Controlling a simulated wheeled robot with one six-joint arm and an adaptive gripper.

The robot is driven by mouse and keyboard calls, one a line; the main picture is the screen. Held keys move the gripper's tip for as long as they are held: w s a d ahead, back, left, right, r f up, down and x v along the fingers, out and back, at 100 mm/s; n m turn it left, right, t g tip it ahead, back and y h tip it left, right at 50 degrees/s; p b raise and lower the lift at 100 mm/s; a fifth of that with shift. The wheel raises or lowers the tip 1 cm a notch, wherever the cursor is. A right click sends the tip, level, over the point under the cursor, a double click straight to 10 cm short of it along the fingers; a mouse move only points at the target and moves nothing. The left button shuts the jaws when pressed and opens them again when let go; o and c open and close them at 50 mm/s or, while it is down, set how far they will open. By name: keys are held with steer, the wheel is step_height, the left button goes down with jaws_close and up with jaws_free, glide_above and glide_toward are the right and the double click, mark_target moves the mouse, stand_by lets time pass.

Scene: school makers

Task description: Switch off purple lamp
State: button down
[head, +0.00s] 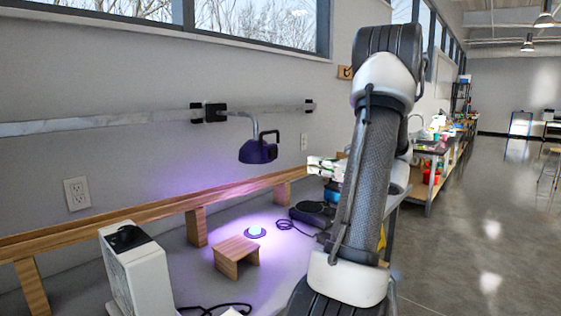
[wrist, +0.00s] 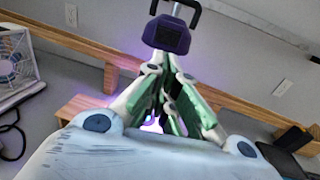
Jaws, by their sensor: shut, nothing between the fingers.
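The purple lamp (head: 258,150) hangs by a curved arm from a wall rail and casts a violet glow on the bench and wall, so it looks lit. In the wrist view the lamp (wrist: 167,36) sits just beyond my fingertips; I cannot tell whether they touch it. My gripper (wrist: 168,68) has its green-and-white fingers together with nothing between them. In the head view it is partly hidden by my arm, to the right of the lamp. A round disc with a glowing pale-blue top (head: 255,232) lies on the bench below the lamp; my fingers mostly hide its glow in the wrist view.
A small wooden stand (head: 237,255) is beside the disc. A white box-shaped device (head: 138,270) stands at front left. A dark device with a cord (head: 312,214) lies to the right. A wooden rail (head: 100,229) runs along the wall. Open floor (head: 480,225) lies right.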

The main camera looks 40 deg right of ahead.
mark_target(270, 158)
steer(key=x, duration=1.4)
